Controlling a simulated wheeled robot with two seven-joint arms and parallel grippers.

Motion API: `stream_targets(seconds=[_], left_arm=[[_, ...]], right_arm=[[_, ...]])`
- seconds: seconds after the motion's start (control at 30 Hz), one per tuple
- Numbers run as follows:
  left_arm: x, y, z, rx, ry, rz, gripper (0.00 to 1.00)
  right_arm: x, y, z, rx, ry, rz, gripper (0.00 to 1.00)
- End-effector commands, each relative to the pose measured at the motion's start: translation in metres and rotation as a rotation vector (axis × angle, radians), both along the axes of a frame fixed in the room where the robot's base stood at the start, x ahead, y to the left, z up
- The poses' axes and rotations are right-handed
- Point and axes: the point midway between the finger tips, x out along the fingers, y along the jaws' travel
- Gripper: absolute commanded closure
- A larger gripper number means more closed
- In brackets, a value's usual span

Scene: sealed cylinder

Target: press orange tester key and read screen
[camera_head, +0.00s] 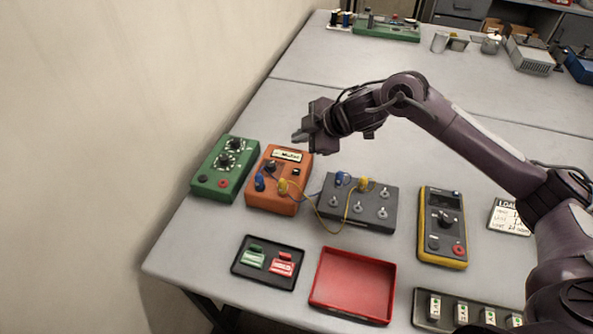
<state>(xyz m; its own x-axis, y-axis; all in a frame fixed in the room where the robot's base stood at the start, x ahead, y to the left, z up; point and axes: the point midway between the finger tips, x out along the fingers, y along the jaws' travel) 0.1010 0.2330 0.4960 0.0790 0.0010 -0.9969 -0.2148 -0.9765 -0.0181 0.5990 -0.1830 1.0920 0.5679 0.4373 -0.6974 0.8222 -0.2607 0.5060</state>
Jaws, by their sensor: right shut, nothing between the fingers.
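The orange tester (278,180) stands on the grey table, left of centre. It has a label reading something like "Meter" (287,155), a dark knob and a small dark key or window (296,172); I cannot make out any screen reading. Blue and yellow plugs sit on its front part. My right gripper (299,137) is shut and empty. It appears above the back edge of the tester, pointing left, and does not clearly touch it. My left gripper is not in view.
A green box with knobs (225,168) stands left of the tester. A dark grey terminal box (358,203) is on its right, joined by wires. A yellow meter (442,228), a red tray (352,285) and a black tray (268,263) lie nearer.

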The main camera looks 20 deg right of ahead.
Motion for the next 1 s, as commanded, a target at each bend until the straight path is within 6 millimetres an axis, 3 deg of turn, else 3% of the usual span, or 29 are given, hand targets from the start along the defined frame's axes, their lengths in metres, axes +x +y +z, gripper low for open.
stream_targets(seconds=[0.17, 0.43, 0.63, 1.0], left_arm=[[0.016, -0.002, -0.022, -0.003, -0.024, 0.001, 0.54], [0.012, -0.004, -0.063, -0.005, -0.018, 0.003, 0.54], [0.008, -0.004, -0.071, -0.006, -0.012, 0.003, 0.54], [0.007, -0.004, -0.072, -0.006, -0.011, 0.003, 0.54]], right_arm=[[0.000, 0.000, -0.024, -0.001, 0.000, -0.001, 1.00], [0.000, 0.000, -0.063, -0.001, 0.000, 0.000, 1.00], [0.000, 0.000, -0.079, 0.001, 0.000, -0.001, 1.00], [0.000, 0.000, -0.082, 0.000, 0.000, 0.000, 1.00]])
